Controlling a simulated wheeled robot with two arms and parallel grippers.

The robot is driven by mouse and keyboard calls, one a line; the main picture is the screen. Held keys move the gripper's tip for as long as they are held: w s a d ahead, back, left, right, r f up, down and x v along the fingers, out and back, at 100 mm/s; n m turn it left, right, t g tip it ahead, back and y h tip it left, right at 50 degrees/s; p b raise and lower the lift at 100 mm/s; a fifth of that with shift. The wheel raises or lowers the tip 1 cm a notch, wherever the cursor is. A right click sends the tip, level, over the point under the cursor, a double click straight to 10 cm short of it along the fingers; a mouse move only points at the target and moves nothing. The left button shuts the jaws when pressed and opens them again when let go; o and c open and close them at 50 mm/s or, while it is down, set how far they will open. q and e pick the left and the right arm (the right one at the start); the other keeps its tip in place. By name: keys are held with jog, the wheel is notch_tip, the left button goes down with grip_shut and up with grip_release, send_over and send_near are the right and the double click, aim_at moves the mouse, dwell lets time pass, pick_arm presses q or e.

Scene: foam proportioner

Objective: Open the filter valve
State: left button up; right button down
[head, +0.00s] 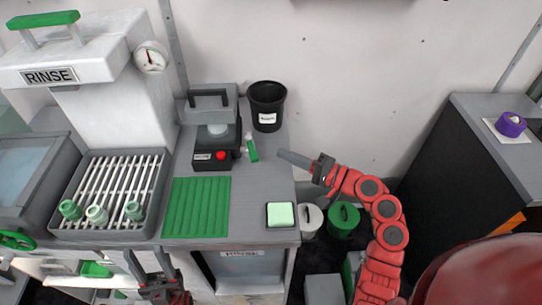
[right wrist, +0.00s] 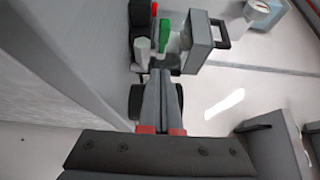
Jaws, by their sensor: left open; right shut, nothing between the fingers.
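A green round handwheel (head: 15,240) sits at the far left, on the front of the counter below the grey basin. A green lever-like part (head: 95,269) shows lower down under the counter front. I cannot tell which of these is the filter valve, as no label for it is readable. My left gripper (head: 149,258) is open and empty in front of the counter, to the right of both green parts. My right gripper (head: 283,154) is shut and empty, above the counter's right edge; its closed fingers also show in the right wrist view (right wrist: 160,88).
The counter holds a slatted rack (head: 110,190) with several green cups, a green ribbed mat (head: 196,207), a black machine with a red button (head: 213,150), a small green bottle (head: 251,148), a black bin (head: 267,105) and a pale green sponge (head: 280,215). A rinse machine (head: 100,80) stands behind.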

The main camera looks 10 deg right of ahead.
aim_at(251, 148)
jog(key=shift+w+a+p, duration=0.1)
jog(key=shift+a+p, duration=0.25)
jog(key=shift+a, duration=1.85)
jog(key=shift+s+a+r+m+t+h+p, duration=0.15)
jog(key=shift+a+m+t+h+p, duration=0.15)
jog(key=shift+p, duration=0.3)
jog(key=shift+s+a+r+m+t+h+p, duration=0.1)
jog(key=shift+a+m+t+h+p, duration=0.15)
jog(key=shift+p, duration=0.3)
jog(key=shift+s+a+f+h, duration=0.1)
jog(key=shift+s+a+h, duration=0.05)
jog(key=shift+a+h, duration=0.15)
jog(key=shift+a+f, duration=0.1)
jog(key=shift+a, duration=0.1)
